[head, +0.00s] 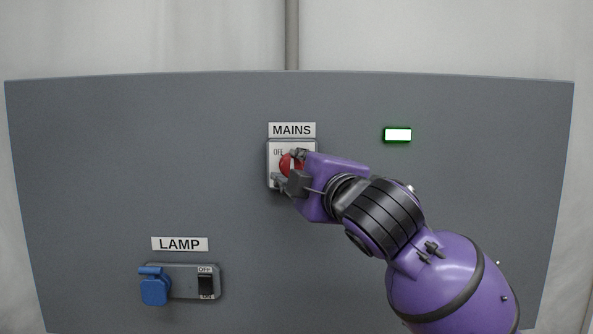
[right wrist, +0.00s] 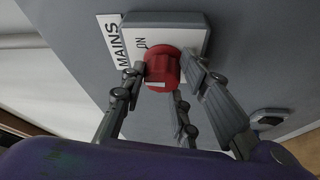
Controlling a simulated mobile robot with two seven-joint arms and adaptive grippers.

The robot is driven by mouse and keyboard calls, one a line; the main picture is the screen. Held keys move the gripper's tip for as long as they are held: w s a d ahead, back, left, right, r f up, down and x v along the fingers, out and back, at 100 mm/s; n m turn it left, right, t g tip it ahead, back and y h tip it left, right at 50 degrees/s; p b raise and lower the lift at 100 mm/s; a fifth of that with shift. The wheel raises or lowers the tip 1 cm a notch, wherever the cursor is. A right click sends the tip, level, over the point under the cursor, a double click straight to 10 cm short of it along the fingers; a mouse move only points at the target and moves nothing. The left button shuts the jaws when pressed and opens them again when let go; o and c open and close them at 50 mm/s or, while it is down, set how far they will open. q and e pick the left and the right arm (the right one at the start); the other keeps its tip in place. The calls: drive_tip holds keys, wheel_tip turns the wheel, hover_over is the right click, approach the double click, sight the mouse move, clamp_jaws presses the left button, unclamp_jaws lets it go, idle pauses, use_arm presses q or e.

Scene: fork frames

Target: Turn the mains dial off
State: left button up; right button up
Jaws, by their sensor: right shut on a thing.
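The red mains dial (head: 287,163) sits on a pale switch plate (head: 273,172) under the MAINS label (head: 292,130). The word OFF shows at the plate's upper left in the head view. My right gripper (head: 290,172) is shut on the dial, with fingers on either side of it. In the right wrist view, the dial (right wrist: 162,69) lies between the fingertips (right wrist: 165,75). The word ON shows above it there, and a white mark shows on the dial's lower part, away from ON. My left gripper is out of view.
A small indicator (head: 397,135) glows white with a green edge at the upper right of the grey panel (head: 100,150). Lower left, under a LAMP label (head: 179,244), are a blue plug or cover (head: 154,288) and a black switch (head: 206,284).

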drive_tip(key=shift+s+a+r+n+g+h, duration=0.1)
drive_tip(key=shift+r+n+g+h, duration=0.3)
drive_tip(key=shift+n, duration=0.95)
drive_tip(key=shift+w+r+n+g+h, duration=0.1)
drive_tip(key=shift+r+n+g+h, duration=0.25)
drive_tip(key=shift+n, duration=0.95)
drive_tip(key=shift+s+a+r+n+g+h, duration=0.1)
drive_tip(key=shift+r+n+g+h, duration=0.3)
drive_tip(key=shift+n, duration=0.95)
drive_tip(key=shift+f, duration=0.15)
drive_tip(key=o, duration=1)
drive_tip(key=shift+c, duration=0.2)
drive_tip(key=shift+o, duration=0.3)
drive_tip(key=shift+a+f+g, duration=0.15)
drive_tip(key=shift+a+g, duration=0.05)
drive_tip(key=shift+g, duration=0.05)
drive_tip(key=shift+d+f, duration=0.2)
